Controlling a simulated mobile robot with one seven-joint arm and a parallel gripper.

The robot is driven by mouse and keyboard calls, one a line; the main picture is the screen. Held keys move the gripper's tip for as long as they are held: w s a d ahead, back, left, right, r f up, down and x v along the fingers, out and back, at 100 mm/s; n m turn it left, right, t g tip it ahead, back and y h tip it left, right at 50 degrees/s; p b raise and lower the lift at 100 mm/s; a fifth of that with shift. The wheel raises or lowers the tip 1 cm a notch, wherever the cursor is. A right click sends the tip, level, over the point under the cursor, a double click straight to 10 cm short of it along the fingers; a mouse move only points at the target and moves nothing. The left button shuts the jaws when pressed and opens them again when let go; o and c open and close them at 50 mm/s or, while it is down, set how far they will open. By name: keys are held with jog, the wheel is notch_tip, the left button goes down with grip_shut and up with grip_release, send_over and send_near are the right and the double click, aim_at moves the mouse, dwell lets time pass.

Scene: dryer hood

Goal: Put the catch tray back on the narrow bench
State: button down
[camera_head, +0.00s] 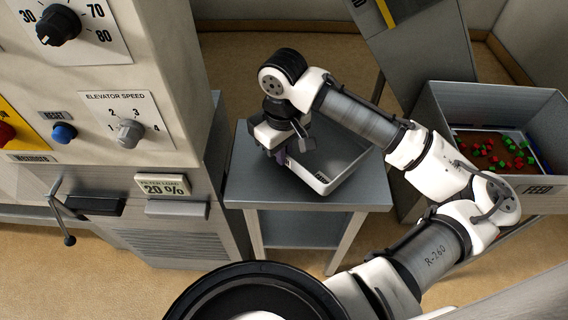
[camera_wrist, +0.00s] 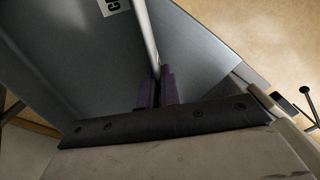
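The catch tray (camera_head: 345,170), a grey open box with a pale rim, is over the top of the narrow grey bench (camera_head: 252,188). It looks level; I cannot tell whether its base touches the bench. My gripper (camera_head: 283,157) is at the tray's left wall, pointing down. In the wrist view, the purple fingers of my gripper (camera_wrist: 158,88) lie close on both sides of the tray's thin wall (camera_wrist: 145,30), pinching it. The fingertips are partly hidden in the head view. Part of a label shows on the tray in the wrist view.
A machine cabinet (camera_head: 180,225) with dials and a lever handle (camera_head: 62,215) stands close left of the bench. A grey bin marked FEED (camera_head: 540,190), holding red and green pieces, is at the right. The bench has a lower shelf (camera_head: 295,228). Tan floor lies around.

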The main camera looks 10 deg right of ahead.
aim_at(284, 177)
jog(key=shift+f, duration=2.6)
jog(key=shift+f, duration=0.2)
jog(key=c, duration=1.6)
grip_release()
jog(key=shift+r, duration=0.1)
notch_tip(284, 177, up, 12)
jog(key=shift+r+b, duration=0.1)
jog(key=shift+b, duration=0.4)
